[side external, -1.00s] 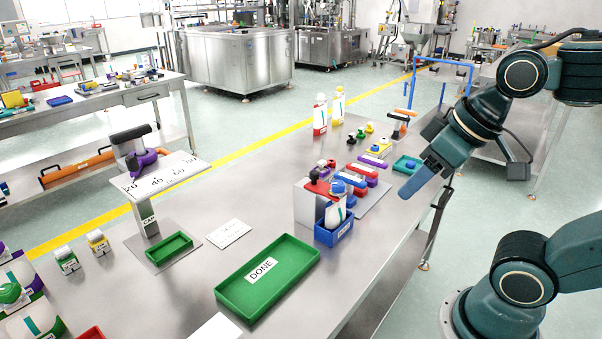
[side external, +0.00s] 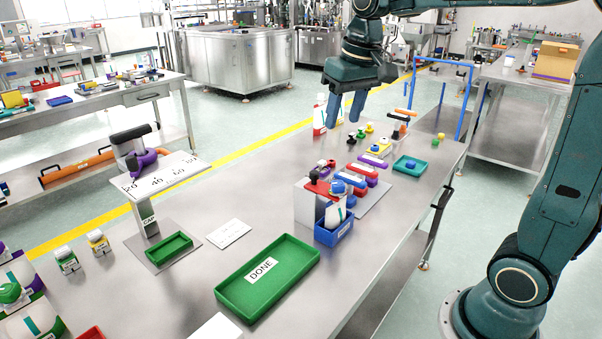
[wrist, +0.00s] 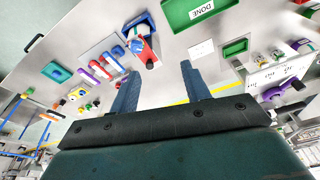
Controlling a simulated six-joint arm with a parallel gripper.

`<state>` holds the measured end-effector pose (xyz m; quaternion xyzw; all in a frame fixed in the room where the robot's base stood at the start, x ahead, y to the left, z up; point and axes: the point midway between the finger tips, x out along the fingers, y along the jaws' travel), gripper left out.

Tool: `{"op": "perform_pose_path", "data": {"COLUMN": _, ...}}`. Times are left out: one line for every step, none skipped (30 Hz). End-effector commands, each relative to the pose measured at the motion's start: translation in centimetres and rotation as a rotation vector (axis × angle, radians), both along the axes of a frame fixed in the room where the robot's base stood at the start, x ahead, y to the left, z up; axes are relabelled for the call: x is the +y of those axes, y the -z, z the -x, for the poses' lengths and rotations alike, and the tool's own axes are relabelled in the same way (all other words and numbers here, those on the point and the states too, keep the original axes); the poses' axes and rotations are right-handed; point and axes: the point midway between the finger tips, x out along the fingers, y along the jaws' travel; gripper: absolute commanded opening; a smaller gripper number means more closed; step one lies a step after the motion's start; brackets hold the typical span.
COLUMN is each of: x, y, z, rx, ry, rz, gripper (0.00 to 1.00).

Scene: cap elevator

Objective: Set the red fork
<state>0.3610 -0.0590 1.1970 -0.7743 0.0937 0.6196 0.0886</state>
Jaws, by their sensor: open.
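My gripper (side external: 345,118) is open and empty, high over the far part of the steel table near the white bottles. In the wrist view its two blue fingers (wrist: 160,72) are spread apart with nothing between them. Several flat red, blue and purple pieces lie in a row on a grey plate at mid-table. A red piece (side external: 362,168) shows among them, and red also shows there in the wrist view (wrist: 107,64). I cannot make out a fork shape in either view. The gripper is apart from these pieces.
A grey block with a red top (side external: 318,187) and a blue bin (side external: 334,233) stand near the row. A green DONE tray (side external: 230,290) is nearer. A white scale board (side external: 185,168) with purple parts stands left. Bare steel lies between.

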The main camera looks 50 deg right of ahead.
Motion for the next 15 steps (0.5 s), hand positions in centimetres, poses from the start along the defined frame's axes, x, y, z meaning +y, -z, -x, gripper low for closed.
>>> {"op": "perform_pose_path", "data": {"x": -0.6, "y": 0.3, "z": -1.2, "rx": 0.017, "ry": 0.015, "rz": -0.004, "gripper": 0.47}}
{"op": "perform_pose_path", "data": {"x": -0.9, "y": 0.4, "z": -1.8, "rx": 0.026, "ry": 0.024, "rz": -0.006, "gripper": 0.47}}
{"op": "perform_pose_path", "data": {"x": -1.3, "y": 0.6, "z": -2.6, "rx": 0.038, "ry": 0.035, "rz": -0.009, "gripper": 0.47}}
{"op": "perform_pose_path", "data": {"x": -1.7, "y": 0.8, "z": -3.3, "rx": 0.045, "ry": 0.043, "rz": -0.012, "gripper": 0.47}}
{"op": "perform_pose_path", "data": {"x": -2.0, "y": 1.0, "z": -3.9, "rx": 0.054, "ry": 0.052, "rz": -0.014, "gripper": 0.47}}
{"op": "perform_pose_path", "data": {"x": -2.5, "y": 1.3, "z": -4.6, "rx": 0.067, "ry": 0.063, "rz": -0.017, "gripper": 0.47}}
{"op": "perform_pose_path", "data": {"x": -2.8, "y": 1.5, "z": -5.2, "rx": 0.076, "ry": 0.071, "rz": -0.019, "gripper": 0.47}}
{"op": "perform_pose_path", "data": {"x": -3.2, "y": 1.8, "z": -5.8, "rx": 0.083, "ry": 0.080, "rz": -0.021, "gripper": 0.47}}
{"op": "perform_pose_path", "data": {"x": -3.7, "y": 2.1, "z": -6.6, "rx": 0.095, "ry": 0.092, "rz": -0.024, "gripper": 0.47}}
{"op": "perform_pose_path", "data": {"x": -4.1, "y": 2.4, "z": -7.1, "rx": 0.105, "ry": 0.101, "rz": -0.027, "gripper": 0.47}}
{"op": "perform_pose_path", "data": {"x": -4.5, "y": 2.8, "z": -7.7, "rx": 0.114, "ry": 0.109, "rz": -0.029, "gripper": 0.47}}
{"op": "perform_pose_path", "data": {"x": -5.0, "y": 3.2, "z": -8.4, "rx": 0.124, "ry": 0.120, "rz": -0.032, "gripper": 0.47}}
{"op": "perform_pose_path", "data": {"x": -5.3, "y": 3.5, "z": -9.0, "rx": 0.133, "ry": 0.128, "rz": -0.035, "gripper": 0.47}}
{"op": "perform_pose_path", "data": {"x": -5.7, "y": 3.9, "z": -9.5, "rx": 0.141, "ry": 0.137, "rz": -0.038, "gripper": 0.47}}
{"op": "perform_pose_path", "data": {"x": -6.2, "y": 4.4, "z": -10.1, "rx": 0.152, "ry": 0.148, "rz": -0.040, "gripper": 0.47}}
